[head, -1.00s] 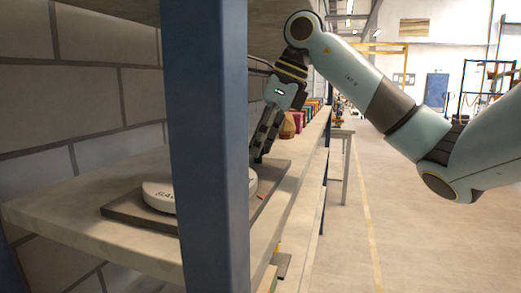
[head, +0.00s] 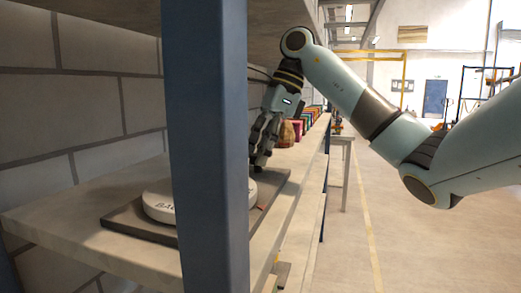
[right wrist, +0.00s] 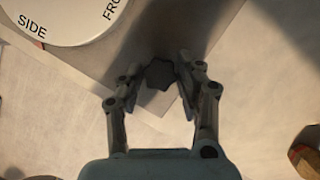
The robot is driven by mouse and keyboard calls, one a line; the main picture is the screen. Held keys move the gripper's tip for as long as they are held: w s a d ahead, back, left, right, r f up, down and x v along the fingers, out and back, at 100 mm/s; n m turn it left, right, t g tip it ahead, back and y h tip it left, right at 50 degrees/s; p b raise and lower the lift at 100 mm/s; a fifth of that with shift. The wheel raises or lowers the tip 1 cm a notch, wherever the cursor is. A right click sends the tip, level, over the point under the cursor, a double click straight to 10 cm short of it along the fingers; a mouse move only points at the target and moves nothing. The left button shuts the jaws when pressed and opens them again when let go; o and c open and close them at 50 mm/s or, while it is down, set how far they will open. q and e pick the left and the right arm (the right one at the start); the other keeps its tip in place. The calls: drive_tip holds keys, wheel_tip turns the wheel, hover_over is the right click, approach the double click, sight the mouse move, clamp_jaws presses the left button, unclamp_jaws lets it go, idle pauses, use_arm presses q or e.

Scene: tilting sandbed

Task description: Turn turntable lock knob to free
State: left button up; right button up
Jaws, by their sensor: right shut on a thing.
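The turntable is a white round disc (head: 156,203) on a dark flat base plate (head: 124,226) on the shelf. In the right wrist view the disc (right wrist: 70,15) shows at the upper left with the printed words SIDE and FRO. The lock knob (right wrist: 160,73) is small, dark and lobed, at a corner of the plate. My right gripper (right wrist: 160,68) is shut on the knob, one finger on each side. In the head view my right gripper (head: 258,160) points down at the plate's right side, and the knob is hidden there. My left gripper is not in view.
A blue upright post (head: 208,150) stands in front of the shelf (head: 60,215) and hides part of the disc. A brown rounded object (head: 286,133) and several coloured items stand farther along. A brick wall closes the back. The floor to the right is open.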

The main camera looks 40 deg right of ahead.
drive_tip(key=o, duration=1.1)
drive_tip(key=shift+d+r, duration=0.15)
drive_tip(key=shift+r, duration=0.15)
drive_tip(key=s+d, duration=0.2)
drive_tip(key=d, duration=0.1)
drive_tip(key=s+d, duration=0.2)
drive_tip(key=d, duration=0.2)
drive_tip(key=s+d, duration=0.1)
drive_tip(key=d, duration=0.2)
drive_tip(key=shift+s+d+r, duration=0.25)
drive_tip(key=shift+s+d, duration=0.15)
drive_tip(key=shift+s, duration=0.1)
